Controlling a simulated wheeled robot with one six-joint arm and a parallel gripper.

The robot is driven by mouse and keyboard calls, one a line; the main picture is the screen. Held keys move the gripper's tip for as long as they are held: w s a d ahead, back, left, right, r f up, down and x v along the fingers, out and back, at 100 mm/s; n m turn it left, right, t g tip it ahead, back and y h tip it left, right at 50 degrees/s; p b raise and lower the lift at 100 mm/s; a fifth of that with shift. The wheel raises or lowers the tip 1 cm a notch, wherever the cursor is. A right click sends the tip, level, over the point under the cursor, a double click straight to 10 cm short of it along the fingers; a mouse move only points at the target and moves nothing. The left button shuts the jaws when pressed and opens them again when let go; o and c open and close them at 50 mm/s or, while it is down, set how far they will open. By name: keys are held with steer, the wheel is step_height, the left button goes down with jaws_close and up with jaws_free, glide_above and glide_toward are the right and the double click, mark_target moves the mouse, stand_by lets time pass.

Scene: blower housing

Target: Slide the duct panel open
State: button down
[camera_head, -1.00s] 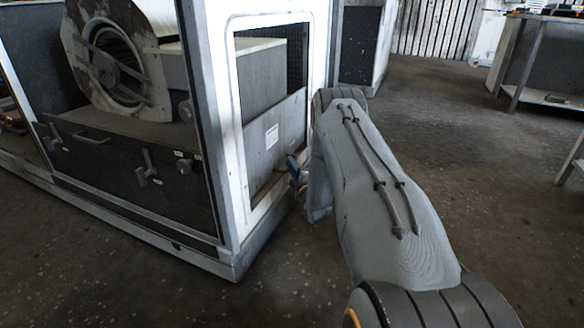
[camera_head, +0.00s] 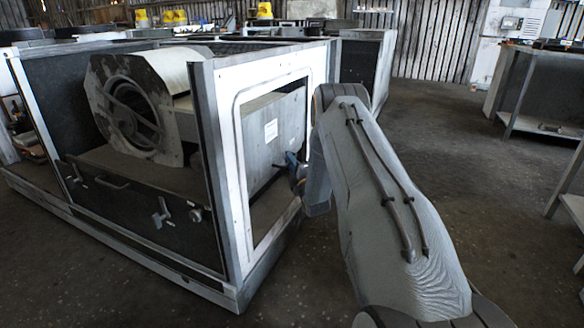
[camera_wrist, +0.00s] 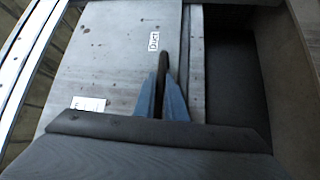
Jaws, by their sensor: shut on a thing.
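The duct panel (camera_head: 262,150) is a grey sheet with a white label in the side opening of the housing (camera_head: 225,135). In the head view it stands in the upper part of the opening, with a gap showing under its lower edge. In the wrist view the panel (camera_wrist: 110,60) carries a "Duct" label and a second white label. A dark open space shows to its right. My gripper (camera_wrist: 162,100) has blue fingers closed around the panel's dark handle (camera_wrist: 164,62). In the head view my gripper (camera_head: 293,167) is small and partly hidden by my arm.
A round blower (camera_head: 128,115) sits inside the housing, above a dark front panel with handles (camera_head: 140,200). A metal workbench (camera_head: 545,100) stands at the right. Open floor (camera_head: 460,180) lies to the right of the housing.

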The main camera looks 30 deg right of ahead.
steer(key=shift+a+r+p, duration=0.1)
steer(key=shift+r+p, duration=0.2)
steer(key=shift+r, duration=0.7)
steer(key=c, duration=1.8)
jaws_free()
steer(key=shift+a, duration=0.1)
steer(key=shift+d+f, duration=0.1)
steer(key=shift+d, duration=0.1)
steer(key=shift+s, duration=0.2)
steer(key=s, duration=0.2)
steer(key=s+p, duration=0.1)
steer(key=s, duration=0.2)
steer(key=s+a+f+p, duration=0.1)
steer(key=s, duration=0.1)
steer(key=shift+s, duration=0.15)
